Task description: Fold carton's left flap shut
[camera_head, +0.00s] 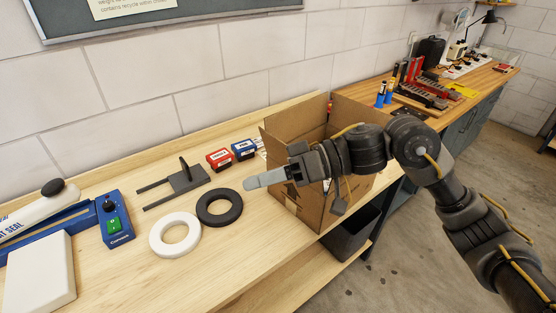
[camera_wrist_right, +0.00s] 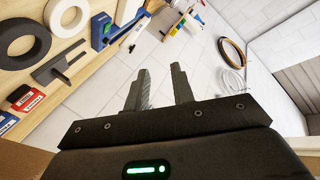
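The brown cardboard carton (camera_head: 297,207) stands at the right end of the light wooden bench, with its top open. Its left flap (camera_head: 273,146) stands raised at the left side, and other flaps stand up at the back and right. My right gripper (camera_head: 252,183) is in front of the carton's left side, fingers pointing left over the bench. In the right wrist view its two fingers (camera_wrist_right: 160,82) are apart with nothing between them. My right arm hides part of the carton's opening and right side. My left gripper is not in view.
A red box (camera_head: 219,160) and a blue box (camera_head: 243,150) stand left of the carton. A black ring (camera_head: 220,194), a white ring (camera_head: 160,248) and a dark forked fixture (camera_head: 186,178) lie nearby. A dark bin (camera_head: 350,238) sits below the carton.

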